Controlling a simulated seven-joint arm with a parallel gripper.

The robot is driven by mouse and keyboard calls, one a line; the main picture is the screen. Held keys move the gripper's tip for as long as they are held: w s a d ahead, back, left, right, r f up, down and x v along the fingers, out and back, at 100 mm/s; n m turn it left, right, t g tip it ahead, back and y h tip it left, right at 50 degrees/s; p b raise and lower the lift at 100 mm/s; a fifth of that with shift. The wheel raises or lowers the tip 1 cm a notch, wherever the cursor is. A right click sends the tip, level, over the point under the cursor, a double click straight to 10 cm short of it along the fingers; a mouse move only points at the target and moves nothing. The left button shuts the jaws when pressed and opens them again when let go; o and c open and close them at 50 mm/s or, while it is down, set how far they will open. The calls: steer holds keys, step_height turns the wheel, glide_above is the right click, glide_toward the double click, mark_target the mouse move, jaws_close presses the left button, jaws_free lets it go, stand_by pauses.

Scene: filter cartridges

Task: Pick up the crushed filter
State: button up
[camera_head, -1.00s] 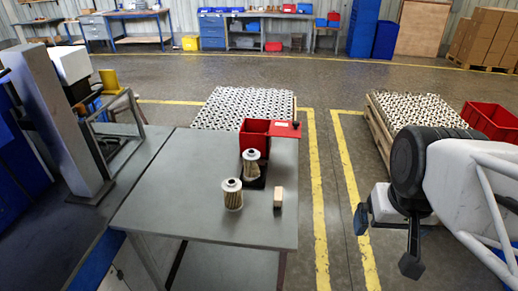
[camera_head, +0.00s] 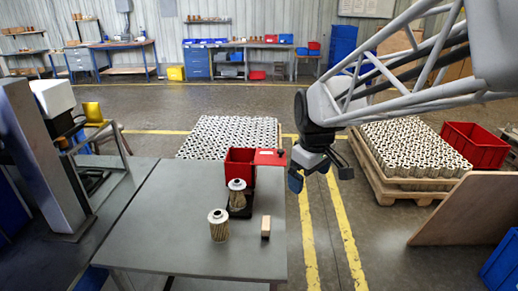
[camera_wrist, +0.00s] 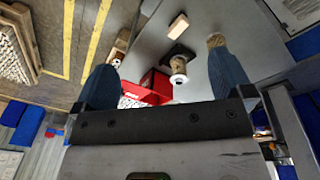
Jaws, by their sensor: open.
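Two pleated filters with pale end caps stand on the grey table. The rear filter (camera_head: 237,194) is on a black pad in front of a red bin; it also shows between my fingers in the wrist view (camera_wrist: 178,68). Its body looks narrower below the cap, perhaps crushed, but I cannot be sure. The front filter (camera_head: 219,226) stands upright on bare table; in the wrist view (camera_wrist: 216,41) a finger hides most of it. My gripper (camera_head: 320,172) is open and empty, above and right of the table, apart from both filters; its fingers show in the wrist view (camera_wrist: 163,60).
A small wooden block (camera_head: 266,227) stands right of the filters. The red bin (camera_head: 240,163) has a red flap (camera_head: 270,157) reaching right. Pallets of filters (camera_head: 228,136) stand behind and at the right. A grey column (camera_head: 40,155) is at the left. The table's front right is clear.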

steer(key=w+a+f+n, duration=0.5)
steer(key=w+a, duration=0.4)
steer(key=w, duration=0.3)
steer(key=n+g, duration=0.1)
steer(key=n, duration=0.5)
glide_toward(236, 182)
step_height(236, 182, down, 5)
steer(key=shift+w+a+f, duration=0.1)
steer(key=shift+w+f, duration=0.05)
steer(key=shift+f, duration=0.15)
steer(key=shift+f, duration=1.3)
steer(key=shift+w+f, duration=0.2)
steer(key=shift+f, duration=2.4)
